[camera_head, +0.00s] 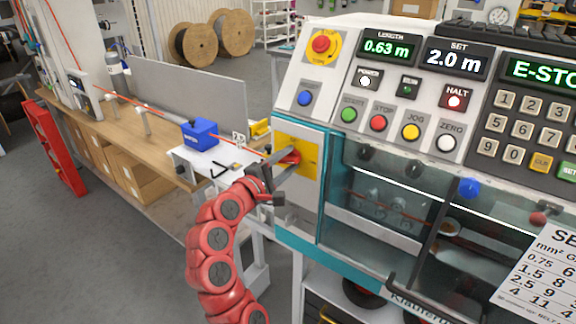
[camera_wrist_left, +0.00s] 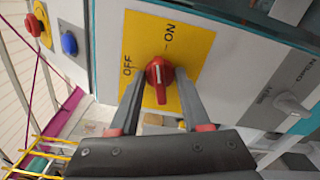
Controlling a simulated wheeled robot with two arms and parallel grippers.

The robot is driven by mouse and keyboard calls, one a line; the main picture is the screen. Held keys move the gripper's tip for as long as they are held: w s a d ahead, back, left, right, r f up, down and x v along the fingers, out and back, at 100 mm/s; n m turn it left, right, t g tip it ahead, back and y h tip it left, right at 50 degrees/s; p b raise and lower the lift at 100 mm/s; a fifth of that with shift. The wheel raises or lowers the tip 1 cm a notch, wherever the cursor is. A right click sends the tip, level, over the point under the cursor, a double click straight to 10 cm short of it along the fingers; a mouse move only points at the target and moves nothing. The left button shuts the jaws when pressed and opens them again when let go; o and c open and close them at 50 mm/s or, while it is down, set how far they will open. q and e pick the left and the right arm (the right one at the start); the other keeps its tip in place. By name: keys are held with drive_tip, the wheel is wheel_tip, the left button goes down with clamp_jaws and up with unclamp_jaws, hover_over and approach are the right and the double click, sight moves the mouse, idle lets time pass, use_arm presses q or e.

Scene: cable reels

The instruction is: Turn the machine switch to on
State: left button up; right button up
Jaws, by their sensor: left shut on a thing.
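The machine switch is a red rotary knob (camera_wrist_left: 158,72) on a yellow plate (camera_wrist_left: 195,38) marked OFF and ON. In the head view the knob (camera_head: 290,155) sits on the left side of the machine front. My left gripper (camera_head: 283,160) reaches it from the front left, with one finger on each side of the knob, shut on it. In the wrist view the white line on the knob runs nearly up and down in the picture, with OFF to its left and ON above to the right. My right gripper is in neither view.
The displays read 0.63 m, 2.0 m and a partly cut "E-STO". A wooden bench (camera_head: 130,130) with a blue box (camera_head: 200,133) stands left.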

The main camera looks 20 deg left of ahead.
use_arm(q)
drive_tip(key=shift+f+m+b, duration=0.1)
drive_tip(key=shift+m+b, duration=1.4)
drive_tip(key=shift+b, duration=0.15)
drive_tip(key=o, duration=0.9)
drive_tip(key=shift+o, duration=0.2)
drive_tip(key=shift+p+v, duration=0.4)
drive_tip(key=shift+v, duration=1.85)
drive_tip(key=shift+s+a+r+p, duration=0.3)
drive_tip(key=shift+s+p, duration=0.25)
drive_tip(key=shift+s, duration=0.05)
drive_tip(key=shift+p+v, duration=1.05)
drive_tip(key=shift+p, duration=0.05)
